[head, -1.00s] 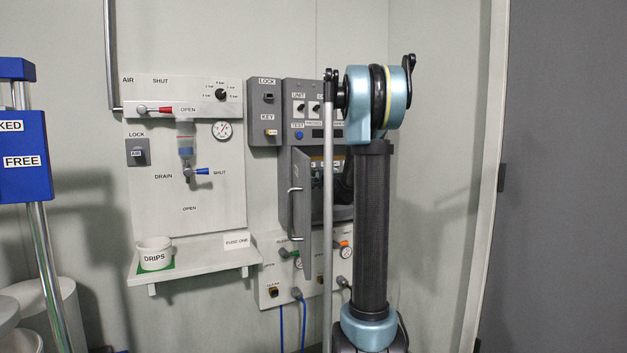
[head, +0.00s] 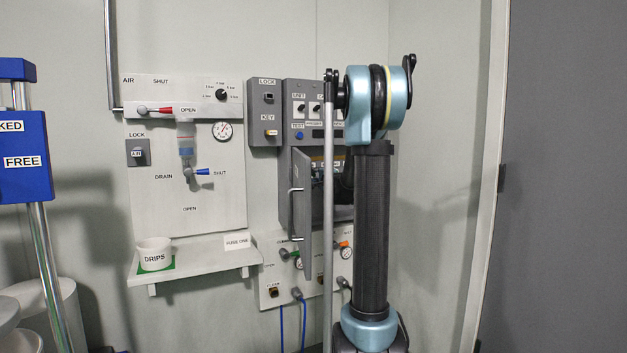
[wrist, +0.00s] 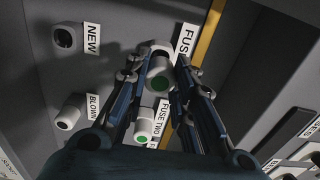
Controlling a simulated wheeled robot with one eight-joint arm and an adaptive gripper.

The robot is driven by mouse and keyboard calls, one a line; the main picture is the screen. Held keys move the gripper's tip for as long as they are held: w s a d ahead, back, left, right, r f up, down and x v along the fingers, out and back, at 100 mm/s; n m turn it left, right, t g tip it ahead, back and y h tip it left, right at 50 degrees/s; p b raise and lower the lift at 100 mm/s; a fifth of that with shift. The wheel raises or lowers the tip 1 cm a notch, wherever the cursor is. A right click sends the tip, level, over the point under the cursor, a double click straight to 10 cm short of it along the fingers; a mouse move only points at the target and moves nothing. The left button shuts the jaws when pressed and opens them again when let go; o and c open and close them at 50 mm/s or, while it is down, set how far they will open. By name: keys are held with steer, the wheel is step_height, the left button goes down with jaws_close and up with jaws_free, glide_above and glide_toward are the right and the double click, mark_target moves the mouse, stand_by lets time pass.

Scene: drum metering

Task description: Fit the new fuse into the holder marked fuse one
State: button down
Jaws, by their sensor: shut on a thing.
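In the wrist view my gripper (wrist: 158,75) is shut on the new fuse (wrist: 160,80), a white cylinder with a green end. I cannot tell whether the fuse is seated or just in front of the holder. The socket marked NEW (wrist: 65,38) shows a dark opening and looks empty. In the head view my gripper is hidden inside the open grey cabinet (head: 302,200), behind my arm.
Below, a white green-ended fuse (wrist: 145,130) sits at the FUSE TWO label (wrist: 163,118). The BLOWN socket (wrist: 70,112) is at lower left. A yellow strip (wrist: 208,32) and the cabinet wall run close on the right. The cabinet door (head: 301,195) stands open.

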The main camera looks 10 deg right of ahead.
mark_target(314, 175)
steer(key=shift+x, duration=1.65)
steer(key=c, duration=1.3)
jaws_free()
steer(key=shift+s, duration=0.1)
steer(key=v, duration=1.1)
steer(key=shift+s+d, duration=0.15)
steer(key=shift+s, duration=0.25)
